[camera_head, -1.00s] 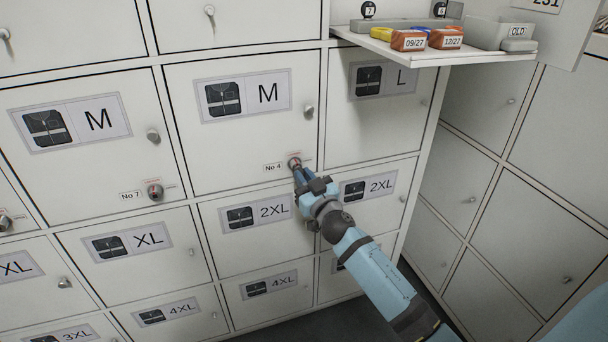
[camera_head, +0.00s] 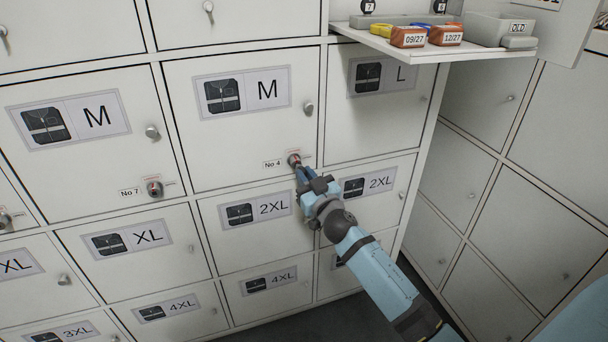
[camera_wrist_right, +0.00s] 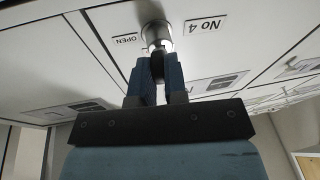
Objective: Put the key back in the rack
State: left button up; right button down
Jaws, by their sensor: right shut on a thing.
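My right gripper (camera_head: 300,172) is at the lock (camera_head: 294,160) of the locker door labelled No 4. In the right wrist view its two blue fingers (camera_wrist_right: 156,78) are shut on the dark head of a key (camera_wrist_right: 157,68), which is in line with the round metal lock (camera_wrist_right: 156,36). The fingers hide most of the key, and I cannot tell how deep it sits in the lock. The rack appears to be the grey bar (camera_head: 405,21) on the shelf at the top right, with round numbered tags standing at it. My left gripper is not in view.
The white shelf (camera_head: 440,50) juts out above and right of my gripper. It bears orange dated boxes (camera_head: 408,38), yellow and blue items and a grey OLD bin (camera_head: 500,30). Another lock, No 7 (camera_head: 155,188), is at the left. Lockers close off the right side.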

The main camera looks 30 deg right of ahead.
jog(key=shift+v, duration=2.55)
jog(key=shift+a+r, duration=0.1)
jog(key=s+a+r+y, duration=0.1)
jog(key=s+a+r, duration=0.3)
jog(key=a, duration=0.3)
jog(key=s+a+r, duration=0.4)
jog(key=a+r, duration=0.1)
jog(key=a, duration=0.1)
pick_arm(q)
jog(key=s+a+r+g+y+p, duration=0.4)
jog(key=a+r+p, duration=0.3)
jog(key=p, duration=3)
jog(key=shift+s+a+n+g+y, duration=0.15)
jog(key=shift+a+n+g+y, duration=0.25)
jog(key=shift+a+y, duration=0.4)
pick_arm(e)
notch_tip(320, 180, up, 31)
jog(key=w, duration=0.2)
jog(key=shift+w+n, duration=0.4)
